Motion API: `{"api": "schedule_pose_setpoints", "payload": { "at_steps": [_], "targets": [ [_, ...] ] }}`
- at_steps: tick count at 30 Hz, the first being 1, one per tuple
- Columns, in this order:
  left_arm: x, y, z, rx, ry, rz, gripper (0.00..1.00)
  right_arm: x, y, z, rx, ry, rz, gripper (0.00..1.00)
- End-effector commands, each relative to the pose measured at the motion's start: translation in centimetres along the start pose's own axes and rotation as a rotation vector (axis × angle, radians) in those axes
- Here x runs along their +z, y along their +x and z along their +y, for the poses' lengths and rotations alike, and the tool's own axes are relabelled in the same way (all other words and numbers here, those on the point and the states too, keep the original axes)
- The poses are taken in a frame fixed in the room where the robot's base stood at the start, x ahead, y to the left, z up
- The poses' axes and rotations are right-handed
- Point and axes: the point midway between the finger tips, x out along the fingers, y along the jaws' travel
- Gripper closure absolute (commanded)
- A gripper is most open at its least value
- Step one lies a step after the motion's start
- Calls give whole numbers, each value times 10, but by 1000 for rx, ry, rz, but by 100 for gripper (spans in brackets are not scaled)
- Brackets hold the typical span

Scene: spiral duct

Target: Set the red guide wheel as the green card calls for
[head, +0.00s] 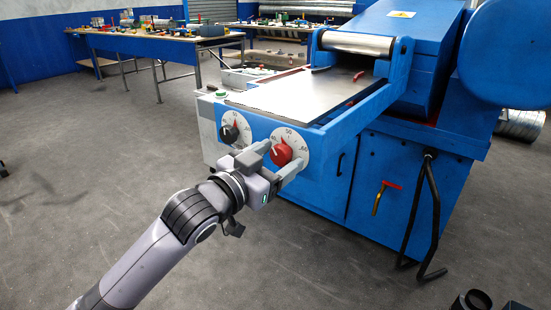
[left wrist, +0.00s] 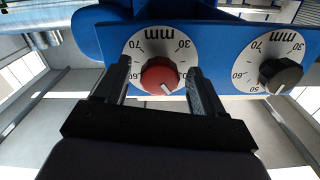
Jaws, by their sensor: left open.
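The red guide wheel (head: 280,153) is a red knob on a white round dial on the front of the blue machine. In the left wrist view the wheel (left wrist: 158,75) appears upside down, with a white mark pointing down and slightly right on its face; its exact reading is unclear. My left gripper (head: 276,163) is open at the dial. In the left wrist view its fingers (left wrist: 160,70) stand on either side of the wheel, with visible gaps. My right gripper is not in view. I cannot make out a green card.
A black knob (head: 229,133) on a similar dial sits left of the red one; it also shows in the left wrist view (left wrist: 280,75). A metal plate (head: 290,93) lies above. A blue table (head: 150,45) with parts stands behind.

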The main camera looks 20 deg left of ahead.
Motion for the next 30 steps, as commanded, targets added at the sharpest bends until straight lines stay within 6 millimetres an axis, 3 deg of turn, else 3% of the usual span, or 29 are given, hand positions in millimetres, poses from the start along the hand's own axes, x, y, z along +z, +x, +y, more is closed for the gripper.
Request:
{"api": "schedule_pose_setpoints", "payload": {
  "at_steps": [1,6,17,30],
  "targets": [
    [0,0,0,0,0,0,31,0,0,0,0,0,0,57],
    [0,0,0,0,0,0,86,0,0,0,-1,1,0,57],
    [-1,0,0,0,45,-1,86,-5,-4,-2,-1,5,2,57],
    [-3,0,-1,1,351,-3,86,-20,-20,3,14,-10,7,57]
  ]
}}
